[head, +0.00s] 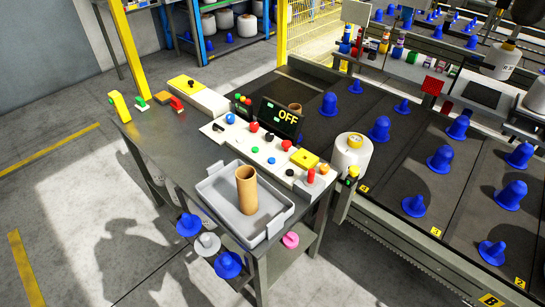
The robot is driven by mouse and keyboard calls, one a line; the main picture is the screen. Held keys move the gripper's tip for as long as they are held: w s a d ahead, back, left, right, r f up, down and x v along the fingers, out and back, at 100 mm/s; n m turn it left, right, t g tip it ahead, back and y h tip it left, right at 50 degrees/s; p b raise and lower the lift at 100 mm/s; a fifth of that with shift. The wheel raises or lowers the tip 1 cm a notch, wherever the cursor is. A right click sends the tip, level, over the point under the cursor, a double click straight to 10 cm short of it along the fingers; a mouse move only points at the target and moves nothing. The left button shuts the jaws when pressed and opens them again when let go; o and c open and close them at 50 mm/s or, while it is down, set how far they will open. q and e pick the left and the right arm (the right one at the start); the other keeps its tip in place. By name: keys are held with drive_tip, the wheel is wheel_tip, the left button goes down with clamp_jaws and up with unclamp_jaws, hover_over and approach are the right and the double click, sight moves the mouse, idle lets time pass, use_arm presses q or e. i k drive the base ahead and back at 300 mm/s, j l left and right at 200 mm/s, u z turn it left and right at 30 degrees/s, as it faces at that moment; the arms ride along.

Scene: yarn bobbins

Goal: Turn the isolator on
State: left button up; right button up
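A black display (281,117) on the bench reads "OFF" in yellow. A white box with a yellow plate and a small dark knob (190,83) sits at the back left of the controls. A white control panel (222,131) with several coloured buttons and knobs runs along the bench in front of the display. A yellow plate (304,158) is on its right part. No label tells which control is the isolator, and the knob's setting is too small to read. Neither of my grippers is in view.
A grey tray (216,192) with a brown tube (246,190) stands on the bench (168,149). A white yarn bobbin (351,160) stands right of the panel. Blue cones on dark conveyors fill the right. Blue cones stick out at the bench's front. Open floor lies left.

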sight(254, 126)
drive_tip(key=i+l, duration=0.25)
drive_tip(key=l, duration=0.15)
drive_tip(key=i+l, duration=0.2)
drive_tip(key=l, duration=0.2)
drive_tip(key=i+l, duration=0.25)
drive_tip(key=l+u, duration=0.05)
drive_tip(key=l, duration=0.05)
